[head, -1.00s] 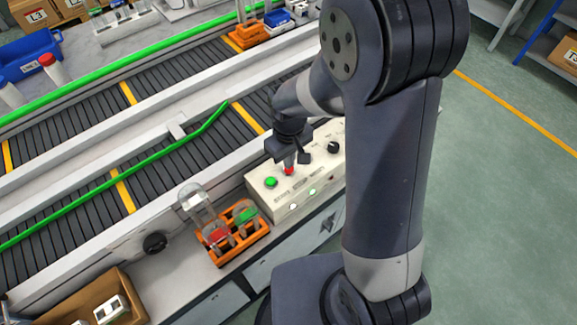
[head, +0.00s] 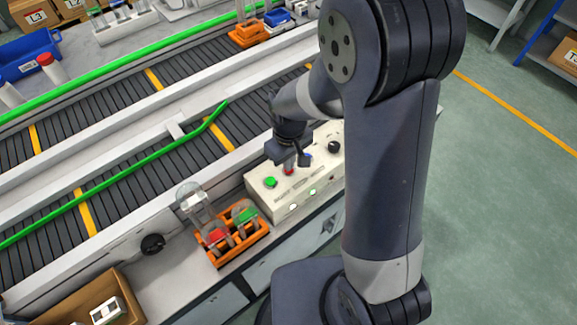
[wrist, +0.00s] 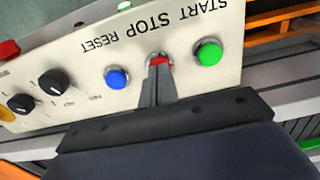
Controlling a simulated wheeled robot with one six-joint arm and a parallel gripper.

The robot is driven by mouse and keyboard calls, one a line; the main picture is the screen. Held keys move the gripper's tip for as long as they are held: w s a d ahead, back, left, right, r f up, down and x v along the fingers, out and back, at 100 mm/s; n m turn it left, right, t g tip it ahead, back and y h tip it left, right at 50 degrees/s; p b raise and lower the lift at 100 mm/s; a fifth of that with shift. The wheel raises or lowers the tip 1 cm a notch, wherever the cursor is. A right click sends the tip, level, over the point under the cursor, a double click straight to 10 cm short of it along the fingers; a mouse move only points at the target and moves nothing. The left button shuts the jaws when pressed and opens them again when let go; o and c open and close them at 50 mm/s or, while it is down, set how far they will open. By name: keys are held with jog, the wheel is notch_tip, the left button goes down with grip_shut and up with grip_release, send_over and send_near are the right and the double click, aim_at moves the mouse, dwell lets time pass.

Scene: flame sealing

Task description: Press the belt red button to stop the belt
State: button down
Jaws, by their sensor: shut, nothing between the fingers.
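The cream control box (head: 262,196) stands beside the conveyor belt. Its red button (wrist: 160,60) lies under the word STOP in the wrist view, between a green button (wrist: 208,52) and a blue button (wrist: 117,77). My gripper (wrist: 158,67) is shut and empty, with its fingertips overlapping the near side of the red button. In the head view the gripper (head: 289,166) points down at the red button (head: 289,172), most of which it hides. I cannot tell whether the fingertips touch the button or whether it is pushed in.
Black knobs (wrist: 54,83) sit on the same panel, beyond the blue button. An orange rack (head: 232,255) with glassware stands left of the box on the bench. A green rail (head: 120,174) runs along the belt (head: 130,190). The floor at right is clear.

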notch_tip(320, 180, up, 8)
jog(key=p, duration=0.6)
jog(key=shift+f, duration=0.2)
dwell(0.5)
